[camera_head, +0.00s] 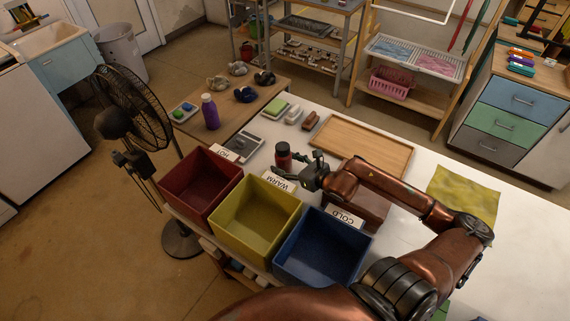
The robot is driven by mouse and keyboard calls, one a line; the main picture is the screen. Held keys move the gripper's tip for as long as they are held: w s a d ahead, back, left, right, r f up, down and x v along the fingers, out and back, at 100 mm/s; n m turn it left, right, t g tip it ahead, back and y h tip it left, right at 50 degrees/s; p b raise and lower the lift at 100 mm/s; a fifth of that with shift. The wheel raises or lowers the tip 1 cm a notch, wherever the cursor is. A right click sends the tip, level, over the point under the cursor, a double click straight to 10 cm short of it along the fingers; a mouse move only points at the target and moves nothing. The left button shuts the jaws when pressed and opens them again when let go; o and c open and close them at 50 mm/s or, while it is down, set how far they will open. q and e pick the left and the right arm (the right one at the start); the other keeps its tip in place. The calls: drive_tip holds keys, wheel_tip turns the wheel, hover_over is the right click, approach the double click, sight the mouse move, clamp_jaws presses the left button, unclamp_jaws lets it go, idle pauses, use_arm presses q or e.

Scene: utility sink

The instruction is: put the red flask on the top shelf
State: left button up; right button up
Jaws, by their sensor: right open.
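The red flask (283,158), dark red with a black cap, stands upright on the white table behind the yellow and red bins. My right gripper (299,169) is just to the right of the flask and in front of it, with its dark fingers open. The fingers look close to the flask; I cannot tell whether they touch it. A metal rack (341,45) with several levels stands at the back, its top level partly cut off by the picture's edge. A wooden rack (428,88) stands right of it. My left gripper is not in view.
Red (190,197), yellow (245,232) and blue (312,262) bins line the table's front edge, with label cards behind. A wooden tray (362,150) lies behind my right arm. A purple bottle (210,112) stands on a wooden bench. A black fan (130,115) stands left.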

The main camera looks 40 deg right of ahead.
drive_tip(key=shift+b+x, duration=0.35)
drive_tip(key=shift+x, duration=2.6)
drive_tip(key=shift+f, duration=0.1)
clamp_jaws()
